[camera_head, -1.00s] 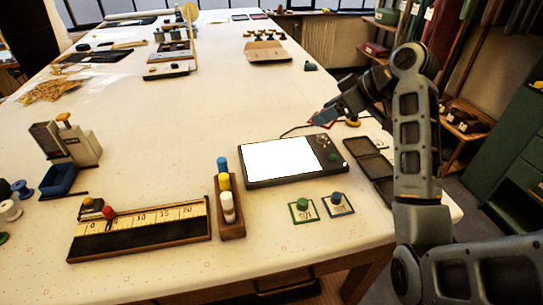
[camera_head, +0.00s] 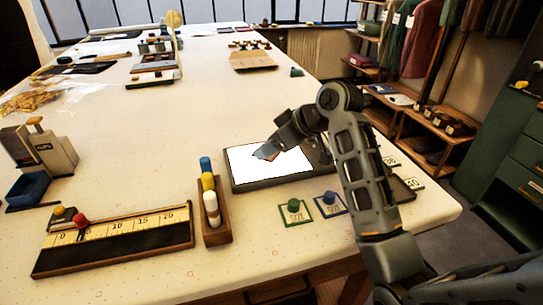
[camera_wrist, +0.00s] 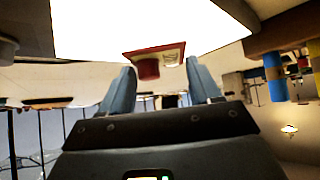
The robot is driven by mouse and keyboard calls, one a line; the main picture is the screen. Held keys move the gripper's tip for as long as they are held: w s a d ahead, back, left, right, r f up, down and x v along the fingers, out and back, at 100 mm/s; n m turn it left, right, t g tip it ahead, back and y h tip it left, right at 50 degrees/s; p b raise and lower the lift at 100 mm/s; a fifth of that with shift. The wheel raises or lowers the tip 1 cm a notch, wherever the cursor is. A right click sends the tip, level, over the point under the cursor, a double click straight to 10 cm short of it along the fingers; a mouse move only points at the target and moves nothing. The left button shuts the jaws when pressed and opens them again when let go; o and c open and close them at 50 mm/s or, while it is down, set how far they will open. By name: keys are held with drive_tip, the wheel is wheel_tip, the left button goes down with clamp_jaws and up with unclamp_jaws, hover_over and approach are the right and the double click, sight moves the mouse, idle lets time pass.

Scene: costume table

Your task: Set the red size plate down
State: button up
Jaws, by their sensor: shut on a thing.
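The red size plate (camera_wrist: 155,50), with its red knob, is between my two fingers in the wrist view. My gripper (camera_wrist: 161,74) is shut on it. In the head view my gripper (camera_head: 267,151) is over the bright white screen of the dark flat device (camera_head: 258,184). The plate is mostly hidden there by my fingers, and I cannot tell whether it touches the screen. The green size plate (camera_head: 294,208) and the blue size plate (camera_head: 329,204) lie side by side in front of the device.
A wooden holder (camera_head: 222,235) with blue, yellow and white pegs stands left of the device. A ruler board (camera_head: 115,243) lies at the front left. A dark tray (camera_head: 400,190) lies at the right table edge, partly behind my arm. The table's middle is clear.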

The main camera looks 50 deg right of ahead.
drive_tip(key=shift+f, duration=0.75)
drive_tip(key=shift+f+b, duration=0.15)
drive_tip(key=shift+b, duration=0.15)
drive_tip(key=o, duration=1)
drive_tip(key=shift+r, duration=0.2)
drive_tip(key=v, duration=1.2)
